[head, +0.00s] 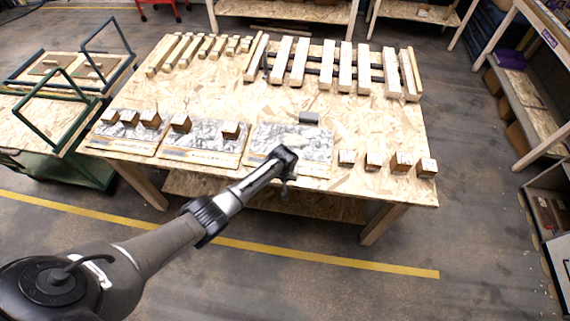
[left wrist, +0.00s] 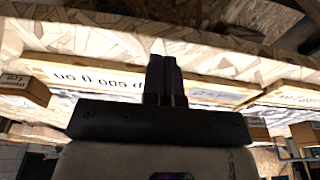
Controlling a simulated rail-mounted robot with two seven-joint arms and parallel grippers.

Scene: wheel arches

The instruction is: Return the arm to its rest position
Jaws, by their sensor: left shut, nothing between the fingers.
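My left arm reaches in from the lower left in the head view. Its gripper (head: 284,182) is at the front edge of the wooden table (head: 230,100), near the rightmost grey-patterned board (head: 305,140). In the left wrist view the two dark fingers (left wrist: 165,72) are together with nothing between them. Beyond them lies the edge of a board with printed lettering (left wrist: 90,80). My right gripper is in neither view.
Small wooden blocks (head: 150,120) stand on the left and middle boards; several more (head: 401,162) stand at the table's right front. A small grey block (head: 309,118) lies behind the right board. Wooden slats (head: 300,62) fill the back. Green frames (head: 62,100) stand at left.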

